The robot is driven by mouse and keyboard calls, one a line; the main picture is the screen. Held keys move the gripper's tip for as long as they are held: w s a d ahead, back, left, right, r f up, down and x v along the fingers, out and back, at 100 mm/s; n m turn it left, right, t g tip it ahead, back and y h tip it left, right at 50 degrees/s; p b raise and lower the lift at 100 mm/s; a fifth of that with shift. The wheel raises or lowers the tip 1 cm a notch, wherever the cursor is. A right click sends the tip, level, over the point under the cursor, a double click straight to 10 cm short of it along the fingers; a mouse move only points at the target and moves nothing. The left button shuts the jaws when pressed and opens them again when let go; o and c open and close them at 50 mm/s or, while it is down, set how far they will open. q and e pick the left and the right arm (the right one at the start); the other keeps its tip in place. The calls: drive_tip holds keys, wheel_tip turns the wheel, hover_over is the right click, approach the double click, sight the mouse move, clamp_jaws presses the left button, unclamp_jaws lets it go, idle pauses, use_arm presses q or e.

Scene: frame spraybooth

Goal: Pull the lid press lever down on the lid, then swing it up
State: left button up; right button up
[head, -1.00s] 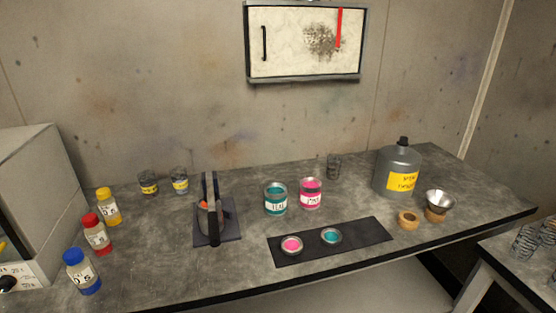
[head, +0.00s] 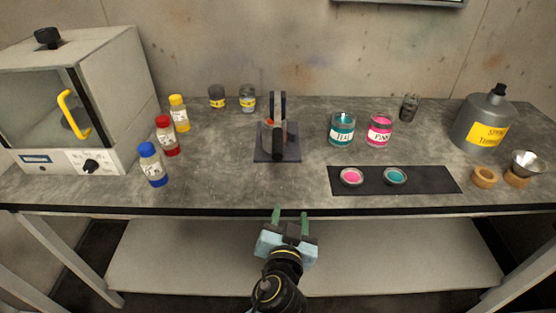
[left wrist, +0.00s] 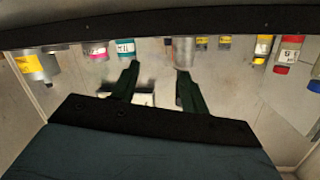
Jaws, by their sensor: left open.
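The lid press has a dark square base (head: 263,155) with an upright post (head: 284,103) at the back. Its black lever (head: 278,141) runs toward me in front of the post. A small tin (head: 267,136) with some orange on it is partly hidden behind the lever. I cannot tell whether the lever touches a lid. My left gripper (head: 290,217) is open and empty, in front of the table edge and below the press, well apart from the lever. Its spread fingers also show in the left wrist view (left wrist: 156,85). My right gripper is not in view.
Teal (head: 342,130) and pink (head: 379,131) tins stand right of the press, behind a black mat (head: 432,180) with two lids. Several capped bottles, including a blue-capped one (head: 152,165), stand left. The table's front edge (head: 230,211) lies between gripper and press.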

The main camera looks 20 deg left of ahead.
sight(278, 146)
use_arm(q)
wheel_tip(278, 146, up, 9)
drive_tip(key=a+n+t+y, duration=0.2)
drive_tip(key=a+y, duration=0.1)
drive_tip(key=x, duration=0.4)
drive_tip(key=p+x, duration=0.1)
drive_tip(key=x, duration=0.3)
drive_tip(key=p+x, duration=0.1)
drive_tip(key=x, duration=0.3)
drive_tip(key=shift+w+f, duration=0.2)
drive_tip(key=shift+w, duration=0.2)
clamp_jaws()
